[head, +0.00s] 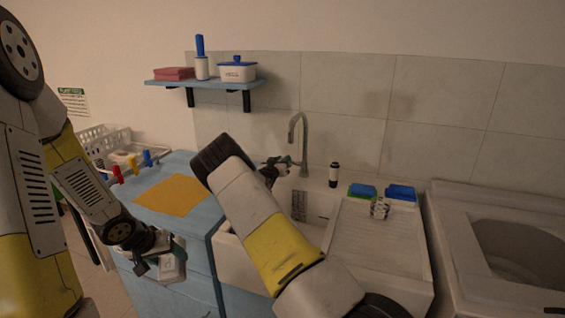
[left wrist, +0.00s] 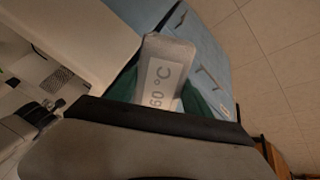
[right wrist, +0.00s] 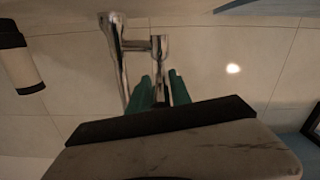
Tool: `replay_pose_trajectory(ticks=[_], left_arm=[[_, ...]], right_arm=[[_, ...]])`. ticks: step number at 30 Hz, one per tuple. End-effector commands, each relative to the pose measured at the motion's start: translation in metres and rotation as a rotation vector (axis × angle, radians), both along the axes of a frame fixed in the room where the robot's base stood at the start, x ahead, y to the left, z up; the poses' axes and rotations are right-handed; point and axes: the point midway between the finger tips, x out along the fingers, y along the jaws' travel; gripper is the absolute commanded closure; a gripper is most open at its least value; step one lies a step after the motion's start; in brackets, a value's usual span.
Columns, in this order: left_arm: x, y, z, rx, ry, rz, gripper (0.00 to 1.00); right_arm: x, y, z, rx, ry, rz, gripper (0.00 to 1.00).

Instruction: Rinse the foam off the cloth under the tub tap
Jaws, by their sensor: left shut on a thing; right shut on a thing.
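My left gripper (head: 160,262) is shut on a pale grey block (left wrist: 165,70) marked "60 °C", low in front of the blue cabinet. I cannot tell whether this block is the cloth, and I see no clear foam. My right gripper (head: 277,165) is at the grey metal tap (head: 299,130) behind the tub. In the right wrist view its green fingers (right wrist: 160,90) are shut on the chrome tap's handle part (right wrist: 158,48). The white tub (head: 317,205) is partly hidden by my right arm. No running water shows. A flat orange cloth (head: 172,195) lies on the blue counter.
A dark bottle (head: 334,174) stands behind the tub. Two blue-topped blocks (head: 400,192) and a small patterned item (head: 379,208) sit by the drainboard (head: 375,240). A blue shelf (head: 205,84) hangs above. A white rack (head: 105,145) is at the left.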

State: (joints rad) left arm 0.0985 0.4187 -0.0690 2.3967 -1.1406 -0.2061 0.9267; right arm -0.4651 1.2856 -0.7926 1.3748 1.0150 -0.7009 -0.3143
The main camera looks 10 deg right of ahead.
Motion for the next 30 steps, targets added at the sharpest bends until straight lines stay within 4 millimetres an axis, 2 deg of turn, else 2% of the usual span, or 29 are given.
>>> replay_pose_trajectory(ticks=[10,11,14,25,30], left_arm=[[0.0,0.0,0.0,0.0,0.0,0.0,0.86],[0.0,0.0,0.0,0.0,0.0,0.0,0.86],[0.0,0.0,0.0,0.0,0.0,0.0,0.86],[0.0,0.0,0.0,0.0,0.0,0.0,0.86],[0.0,0.0,0.0,0.0,0.0,0.0,0.86]], right_arm=[[0.001,0.001,0.003,0.022,0.033,0.003,1.0],[0.001,0.001,0.003,0.022,0.033,0.003,0.71],[0.001,0.001,0.003,0.023,0.033,0.003,0.53],[-0.002,0.002,0.003,0.023,0.033,0.002,0.53],[-0.022,0.016,0.005,0.024,0.035,0.003,0.53]])
